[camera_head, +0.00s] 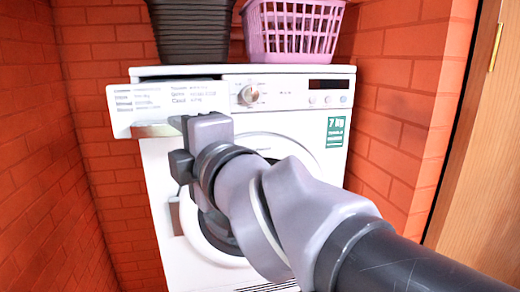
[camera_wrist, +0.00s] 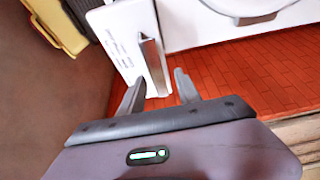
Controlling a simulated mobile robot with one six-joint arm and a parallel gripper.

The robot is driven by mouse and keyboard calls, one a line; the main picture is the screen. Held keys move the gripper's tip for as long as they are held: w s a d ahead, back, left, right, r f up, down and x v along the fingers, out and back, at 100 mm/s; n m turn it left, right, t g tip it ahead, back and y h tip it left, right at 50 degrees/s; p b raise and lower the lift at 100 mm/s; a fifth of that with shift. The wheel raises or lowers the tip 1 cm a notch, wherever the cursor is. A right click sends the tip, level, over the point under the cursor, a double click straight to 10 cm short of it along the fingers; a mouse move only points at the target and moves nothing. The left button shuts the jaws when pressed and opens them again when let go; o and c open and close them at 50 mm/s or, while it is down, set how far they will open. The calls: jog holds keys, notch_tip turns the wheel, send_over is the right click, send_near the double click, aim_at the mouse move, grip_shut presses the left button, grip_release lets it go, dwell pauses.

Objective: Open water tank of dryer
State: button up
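The white dryer (camera_head: 285,90) stands against the brick wall in the head view. Its water tank drawer (camera_head: 165,98), with printed text on the front, is at the top left and juts out from the machine's face. In the wrist view the drawer's white front (camera_wrist: 122,35) lies just beyond my fingers, with a grey recessed grip edge (camera_wrist: 154,65). My gripper (camera_wrist: 160,78) is open, its two fingers apart near the drawer's lower edge. No hold on the drawer shows. In the head view my wrist hides the fingertips and part of the drawer's underside.
A dark basket (camera_head: 192,30) and a pink basket (camera_head: 293,30) stand on top of the dryer. Brick walls close in on both sides, and a wooden door (camera_head: 490,170) is at the right. Orange tiled floor (camera_wrist: 235,60) shows below in the wrist view.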

jog(key=p+v, duration=0.6)
jog(key=v, duration=0.7)
jog(key=shift+s+d, duration=0.25)
jog(key=w+d+f+m+g+h+b, duration=0.1)
jog(key=d+f+m+h+b, duration=0.5)
jog(key=d+f+m+b, duration=0.65)
jog(key=w+d+f+m+g+h+b, duration=0.1)
jog(key=d+f+m+h+b, duration=0.2)
jog(key=d+f+m+h, duration=0.95)
jog(key=s+a+f+m+g+y+b, duration=0.1)
jog(key=s+a+f+g+y+b, duration=0.1)
jog(key=f, duration=0.4)
jog(key=s+a+f+m+g+y+b, duration=0.1)
jog(key=s+a+f+m+g+y, duration=0.1)
jog(key=f, duration=0.4)
jog(key=s+a+f+m+g+y+b, duration=0.2)
jog(key=s+a+f+y, duration=0.2)
jog(key=f, duration=0.3)
jog(key=shift+y+b, duration=0.3)
jog(key=shift+y, duration=0.15)
